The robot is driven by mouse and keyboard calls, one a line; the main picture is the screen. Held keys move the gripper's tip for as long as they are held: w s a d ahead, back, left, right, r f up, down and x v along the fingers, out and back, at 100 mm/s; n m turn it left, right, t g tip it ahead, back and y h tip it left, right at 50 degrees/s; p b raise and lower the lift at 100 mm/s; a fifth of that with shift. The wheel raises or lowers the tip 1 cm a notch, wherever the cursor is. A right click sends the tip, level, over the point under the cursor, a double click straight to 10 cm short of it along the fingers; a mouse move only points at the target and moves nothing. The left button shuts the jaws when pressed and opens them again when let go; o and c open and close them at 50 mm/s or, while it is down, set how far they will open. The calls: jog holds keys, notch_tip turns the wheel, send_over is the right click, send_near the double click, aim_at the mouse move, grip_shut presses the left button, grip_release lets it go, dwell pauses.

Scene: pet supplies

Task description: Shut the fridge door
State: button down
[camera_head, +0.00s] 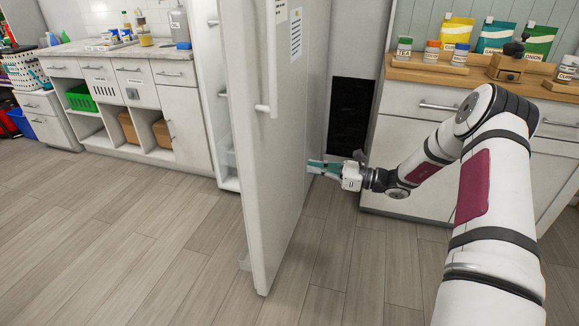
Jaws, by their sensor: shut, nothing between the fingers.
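The white fridge door (277,160) stands wide open and juts out toward me in the middle of the view. A long white handle (267,60) runs down its left side. The open fridge (211,70) shows as a narrow strip to the left of the door, and most of its inside is hidden behind the door. My gripper (312,167) is shut and empty at the right face of the door, low down. Its tips are at or very near the door surface, and I cannot tell whether they touch.
A white cabinet with a wooden top (430,72) stands to the right, close to my arm, carrying jars and pouches. A counter with drawers (120,50) stands at the left. The wooden floor (130,240) is clear in front and left of the door.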

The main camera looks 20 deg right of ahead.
aim_at(264, 159)
jog(key=b+x, duration=0.2)
jog(key=x, duration=1.1)
jog(key=shift+a+b, duration=0.15)
jog(key=shift+b, duration=0.15)
